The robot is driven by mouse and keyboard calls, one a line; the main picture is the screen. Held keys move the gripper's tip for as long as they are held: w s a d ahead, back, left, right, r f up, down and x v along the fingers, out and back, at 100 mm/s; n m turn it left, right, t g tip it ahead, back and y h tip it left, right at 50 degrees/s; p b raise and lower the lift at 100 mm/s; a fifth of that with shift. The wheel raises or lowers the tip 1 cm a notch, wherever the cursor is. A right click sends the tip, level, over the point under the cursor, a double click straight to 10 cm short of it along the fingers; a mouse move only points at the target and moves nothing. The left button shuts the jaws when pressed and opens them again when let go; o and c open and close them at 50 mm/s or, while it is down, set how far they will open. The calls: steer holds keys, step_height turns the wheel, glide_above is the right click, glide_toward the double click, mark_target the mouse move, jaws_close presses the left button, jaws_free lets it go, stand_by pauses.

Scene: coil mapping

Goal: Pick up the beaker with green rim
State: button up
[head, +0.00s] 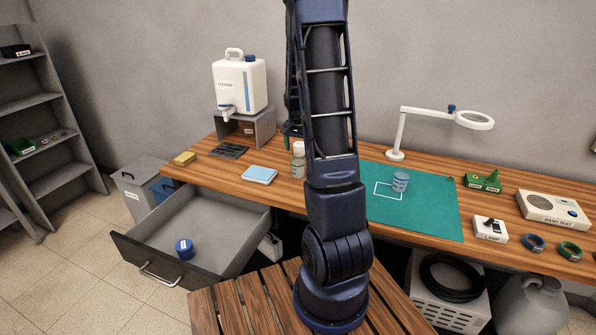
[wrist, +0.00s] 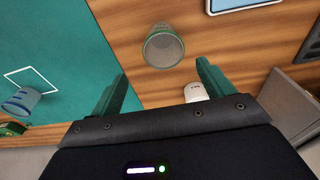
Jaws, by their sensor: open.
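A clear beaker with a green rim (wrist: 163,45) stands on the bare wood of the bench near the edge of the green mat, in the wrist view. In the head view I cannot see it; my arm covers that part of the bench. My gripper (wrist: 160,72) is open and empty, its two green fingers apart. The beaker shows between and just beyond the fingertips, not touching them. Another beaker, with a bluish rim (head: 401,180), stands on the mat by a white outlined square; it also shows in the wrist view (wrist: 21,101).
A white-capped bottle (head: 298,161) stands near the beaker and shows beside the right finger in the wrist view (wrist: 196,92). A light blue pad (head: 259,175) lies to its left. A grey stand (head: 262,127) carries a white canister (head: 240,85). The drawer (head: 190,228) is open.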

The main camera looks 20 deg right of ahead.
mark_target(298, 167)
steer(key=f, duration=0.5)
steer(key=shift+w+d, duration=0.2)
steer(key=shift+w+a+f, duration=0.1)
steer(key=shift+w+f, duration=0.1)
steer(key=shift+f, duration=1.15)
steer(key=shift+w+a+f, duration=0.1)
steer(key=shift+w+f, duration=0.05)
steer(key=shift+f, duration=1.2)
steer(key=c, duration=1)
